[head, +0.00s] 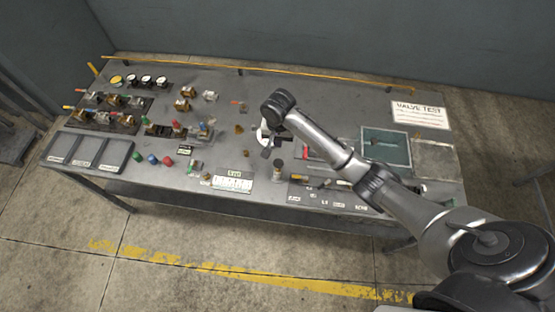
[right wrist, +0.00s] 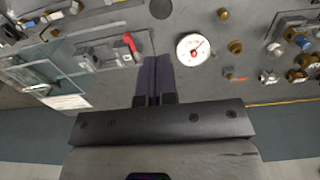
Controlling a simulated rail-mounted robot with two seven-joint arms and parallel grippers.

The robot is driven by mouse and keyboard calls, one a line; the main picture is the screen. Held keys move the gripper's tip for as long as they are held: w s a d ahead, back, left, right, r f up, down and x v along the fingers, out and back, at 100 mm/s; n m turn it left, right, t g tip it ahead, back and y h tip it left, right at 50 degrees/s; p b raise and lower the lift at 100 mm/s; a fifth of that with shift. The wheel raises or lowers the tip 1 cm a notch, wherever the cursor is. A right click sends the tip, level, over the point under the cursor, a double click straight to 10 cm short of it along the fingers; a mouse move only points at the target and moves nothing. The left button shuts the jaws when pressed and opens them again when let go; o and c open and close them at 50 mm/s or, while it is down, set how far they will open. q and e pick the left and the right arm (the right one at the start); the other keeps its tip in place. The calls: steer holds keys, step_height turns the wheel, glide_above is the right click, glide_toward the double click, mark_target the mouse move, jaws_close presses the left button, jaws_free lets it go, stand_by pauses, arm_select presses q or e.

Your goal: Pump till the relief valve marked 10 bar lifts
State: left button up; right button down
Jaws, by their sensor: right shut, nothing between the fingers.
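My right gripper (head: 267,150) is over the middle of the bench (head: 225,110); in the right wrist view its dark fingers (right wrist: 157,60) are together with nothing between them. A white round gauge with a red needle (right wrist: 193,49) is just right of the fingertips there. A red lever (right wrist: 131,45) on a grey block is just left of them. It shows partly behind my arm in the head view (head: 308,154). Several brass valves with coloured parts (head: 112,118) stand at the bench's left. I cannot read a 10 bar marking or tell which part is the pump. My left gripper is out of view.
A "VALVE TEST" sign (head: 419,115) lies at the back right. A teal tray (head: 386,140) is beside my arm. A yellow rail (head: 260,72) runs along the back edge.

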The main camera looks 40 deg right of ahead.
stand_by(0.3)
glide_toward(279, 164)
steer(key=f, duration=0.7)
steer(key=shift+w+p, duration=0.25)
steer(key=shift+p, duration=0.15)
steer(key=shift+f, duration=0.25)
step_height(279, 164, down, 4)
steer(key=shift+r+b, duration=0.15)
steer(key=shift+b, duration=0.6)
steer(key=shift+d, duration=0.1)
steer(key=shift+s, duration=0.1)
